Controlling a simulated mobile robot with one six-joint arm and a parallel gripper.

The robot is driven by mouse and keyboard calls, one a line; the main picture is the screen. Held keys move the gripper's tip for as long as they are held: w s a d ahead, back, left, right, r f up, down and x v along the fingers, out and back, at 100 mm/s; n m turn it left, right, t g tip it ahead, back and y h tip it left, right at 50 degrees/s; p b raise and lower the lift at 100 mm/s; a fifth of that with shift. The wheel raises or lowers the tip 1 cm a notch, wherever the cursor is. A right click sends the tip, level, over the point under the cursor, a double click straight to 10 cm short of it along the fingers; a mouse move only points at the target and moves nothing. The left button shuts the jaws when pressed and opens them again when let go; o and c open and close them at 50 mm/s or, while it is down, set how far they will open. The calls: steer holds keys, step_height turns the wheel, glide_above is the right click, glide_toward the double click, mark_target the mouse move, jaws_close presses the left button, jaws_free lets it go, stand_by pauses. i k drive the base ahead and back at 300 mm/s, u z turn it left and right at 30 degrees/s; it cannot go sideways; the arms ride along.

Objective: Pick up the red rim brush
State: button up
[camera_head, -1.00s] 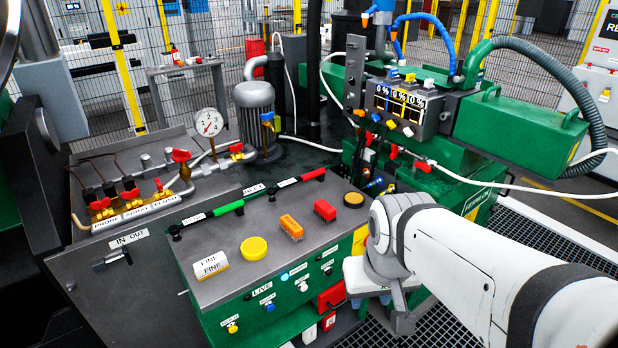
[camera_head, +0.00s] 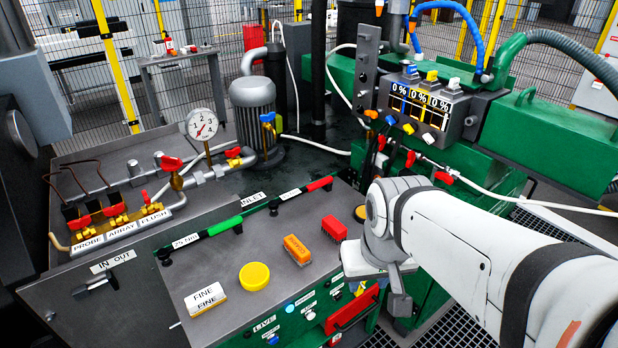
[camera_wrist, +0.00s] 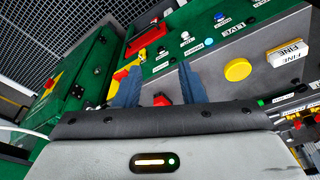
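A red block-shaped brush (camera_head: 334,228) lies on the grey top of the green console, beside an orange brush (camera_head: 297,249). In the head view my arm's wrist is just to the right of it, and my fingertips cannot be made out clearly there. In the wrist view my gripper (camera_wrist: 158,70) shows two blue fingers spread apart with nothing held between them. A red piece (camera_wrist: 162,99) shows low between the fingers, partly hidden by the gripper body; it may be the red brush.
A yellow disc (camera_head: 254,276) and a white FINE block (camera_head: 206,298) lie on the console top. A green-and-red bar (camera_head: 258,210) runs along its back edge. A red box (camera_head: 352,308) sticks out of the console front. The percent display (camera_head: 420,103) stands behind.

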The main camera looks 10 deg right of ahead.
mark_target(331, 227)
steer(key=u, duration=2.7)
steer(key=k, duration=1)
steer(key=z, duration=2.2)
steer(key=i, duration=0.95)
steer(key=z, duration=0.05)
